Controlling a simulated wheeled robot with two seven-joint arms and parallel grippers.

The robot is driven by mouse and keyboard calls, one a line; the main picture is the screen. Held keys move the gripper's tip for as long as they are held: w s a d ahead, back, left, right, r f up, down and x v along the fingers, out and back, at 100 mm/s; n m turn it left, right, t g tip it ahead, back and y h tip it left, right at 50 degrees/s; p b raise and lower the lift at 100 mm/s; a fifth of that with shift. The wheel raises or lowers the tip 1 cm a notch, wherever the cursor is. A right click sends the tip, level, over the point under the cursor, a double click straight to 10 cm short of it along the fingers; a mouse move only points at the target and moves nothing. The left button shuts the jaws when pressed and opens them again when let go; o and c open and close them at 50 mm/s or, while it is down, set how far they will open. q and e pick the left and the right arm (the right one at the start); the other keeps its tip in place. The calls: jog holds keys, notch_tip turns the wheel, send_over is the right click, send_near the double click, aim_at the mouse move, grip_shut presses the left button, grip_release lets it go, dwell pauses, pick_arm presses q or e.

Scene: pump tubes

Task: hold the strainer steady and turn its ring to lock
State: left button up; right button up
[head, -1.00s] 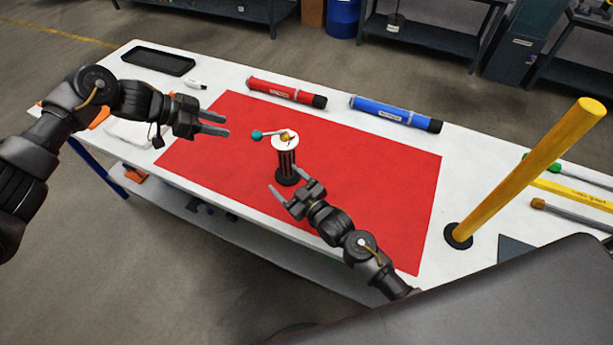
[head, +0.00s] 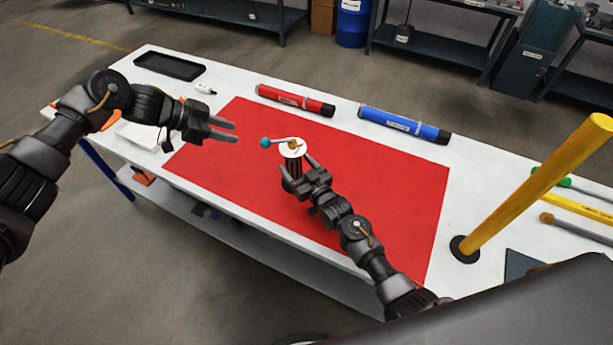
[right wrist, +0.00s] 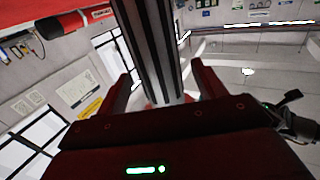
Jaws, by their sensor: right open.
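The strainer (head: 292,149) stands upright on the red mat, with a white round top, a dark ribbed body and an orange-brown centre piece. A thin handle with a teal ball end (head: 265,143) points left from its top. My right gripper (head: 298,167) is open, with its fingers on either side of the strainer's body. In the right wrist view the dark ribbed body (right wrist: 150,45) rises between the two parted fingers (right wrist: 162,90). I cannot tell whether either finger touches it. My left gripper (head: 236,131) is open and empty, left of the strainer and above the mat.
The red mat (head: 390,200) covers the middle of the white table. A red tube (head: 295,100) and a blue tube (head: 403,123) lie along the back. A yellow post (head: 530,190) stands at the right. A black tray (head: 170,66) lies at the far left.

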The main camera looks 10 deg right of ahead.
jog(key=shift+x, duration=1.3)
